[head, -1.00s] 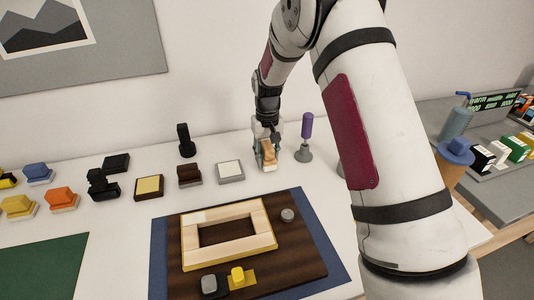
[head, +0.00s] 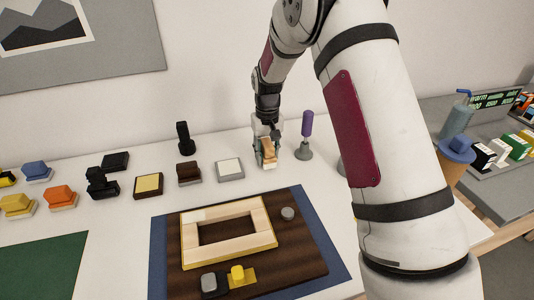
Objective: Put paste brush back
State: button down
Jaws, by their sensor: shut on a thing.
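My gripper (head: 267,141) points down at the back of the white table and is shut on a tan, wooden-looking piece that appears to be the paste brush (head: 269,155). The gripper's fingers hide part of it. Its lower end is at a pale patch near the tabletop; I cannot tell whether it touches the table or a holder there. A purple-handled tool (head: 306,125) stands upright in a round grey base just right of the gripper, apart from it.
A white-topped grey pad (head: 230,169) and several small blocks line the table to the left. A pale wooden frame (head: 228,232) lies on a dark board (head: 297,252) in front. My arm hides part of the table's right side. A tumbler (head: 456,125) stands farther right.

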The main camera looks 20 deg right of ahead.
aim_at(267, 143)
jog(key=shift+f, duration=0.6)
dwell(0.9)
jog(key=c, duration=1)
grip_release()
jog(key=shift+c, duration=0.2)
jog(key=shift+r, duration=0.1)
jog(key=shift+r+p, duration=0.5)
jog(key=shift+r, duration=3.4)
jog(key=shift+r, duration=0.3)
notch_tip(267, 143, up, 12)
jog(key=shift+f, duration=0.25)
